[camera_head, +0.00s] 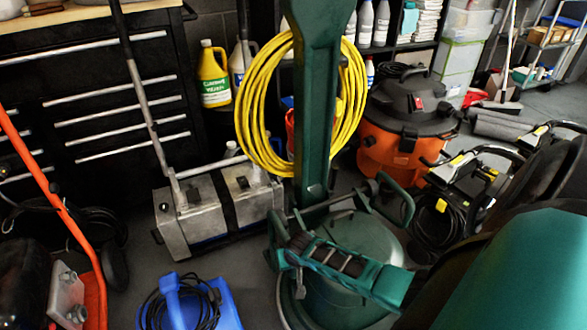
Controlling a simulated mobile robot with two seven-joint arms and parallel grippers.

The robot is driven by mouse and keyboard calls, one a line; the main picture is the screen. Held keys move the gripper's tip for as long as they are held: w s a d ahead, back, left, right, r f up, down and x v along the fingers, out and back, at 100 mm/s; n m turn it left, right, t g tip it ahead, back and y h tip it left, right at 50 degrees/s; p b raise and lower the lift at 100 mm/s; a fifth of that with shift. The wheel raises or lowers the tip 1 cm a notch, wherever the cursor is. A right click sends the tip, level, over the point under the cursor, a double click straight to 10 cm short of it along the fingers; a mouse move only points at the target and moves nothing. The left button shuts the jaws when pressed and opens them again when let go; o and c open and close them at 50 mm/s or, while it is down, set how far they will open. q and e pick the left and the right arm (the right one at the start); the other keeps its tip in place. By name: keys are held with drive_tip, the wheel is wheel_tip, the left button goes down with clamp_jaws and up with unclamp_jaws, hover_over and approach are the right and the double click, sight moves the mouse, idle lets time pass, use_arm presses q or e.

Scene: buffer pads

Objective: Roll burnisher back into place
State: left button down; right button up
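The green burnisher (318,120) stands in the middle of the view. Its tall column rises past the top edge. A coil of yellow cord (262,75) hangs around the column.
An orange and black vacuum (405,150) and a black machine with hoses (450,205) stand to the right. A grey metal machine (200,215) stands left of the burnisher. A blue machine (220,305) and an orange-framed cart (60,210) crowd the front left. Little floor is free.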

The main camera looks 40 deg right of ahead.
clamp_jaws()
idle(0.4)
